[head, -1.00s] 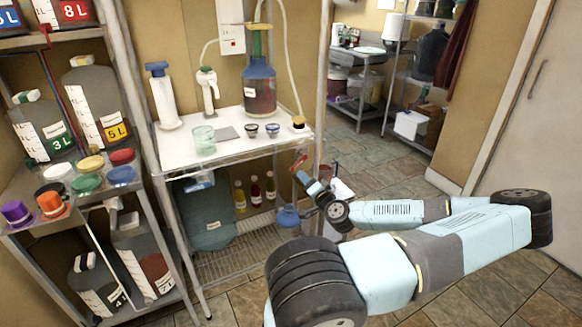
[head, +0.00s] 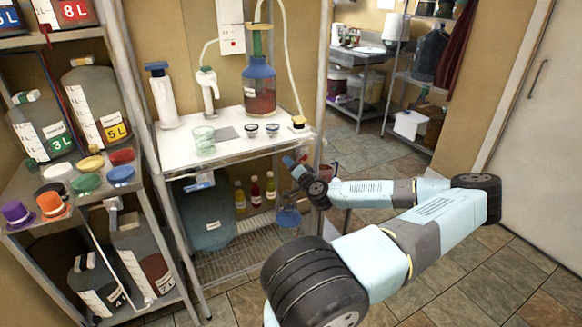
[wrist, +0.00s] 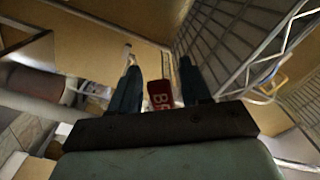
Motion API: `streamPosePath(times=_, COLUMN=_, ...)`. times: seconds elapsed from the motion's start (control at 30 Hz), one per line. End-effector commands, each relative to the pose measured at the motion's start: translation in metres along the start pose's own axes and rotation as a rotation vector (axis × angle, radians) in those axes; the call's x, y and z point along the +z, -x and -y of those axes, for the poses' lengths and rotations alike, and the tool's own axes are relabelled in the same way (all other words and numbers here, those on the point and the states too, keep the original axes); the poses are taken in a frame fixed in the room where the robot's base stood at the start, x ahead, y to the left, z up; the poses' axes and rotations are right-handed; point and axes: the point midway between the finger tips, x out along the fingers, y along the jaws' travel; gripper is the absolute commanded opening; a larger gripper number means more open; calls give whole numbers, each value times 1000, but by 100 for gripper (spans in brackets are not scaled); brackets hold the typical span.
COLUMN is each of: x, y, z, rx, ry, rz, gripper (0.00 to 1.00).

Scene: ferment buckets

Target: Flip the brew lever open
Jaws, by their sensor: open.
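A red tab (wrist: 159,94) with white letters, of which "BR" can be made out, shows between the two dark fingers of my gripper (wrist: 159,66) in the wrist view. I take it to be the brew lever's label or handle. The fingers are apart, one on each side of it, and I cannot tell whether they touch it. In the head view my gripper (head: 290,163) is by the right front edge of the white-topped rack, just below the top. The red tab is not clearly visible there, and the lever's mount is hidden.
The rack's white top (head: 222,150) holds a blue-and-red jug (head: 259,88), a glass and small cups. Below are a large blue container (head: 206,218) and several bottles. A rack post (head: 321,90) stands close to my gripper. Tiled floor to the right is open.

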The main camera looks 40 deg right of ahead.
Motion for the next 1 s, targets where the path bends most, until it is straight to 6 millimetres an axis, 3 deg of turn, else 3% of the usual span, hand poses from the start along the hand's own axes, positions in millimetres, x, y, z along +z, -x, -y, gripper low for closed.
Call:
streamPosePath(times=0.1, x=0, y=0, z=0, rx=0, ry=0, rz=0, gripper=46)
streamPosePath(times=0.6, x=0, y=0, z=0, rx=0, ry=0, rz=0, gripper=0)
streamPosePath(times=1.0, x=2, y=0, z=1, rx=0, ry=4, rz=2, gripper=0)
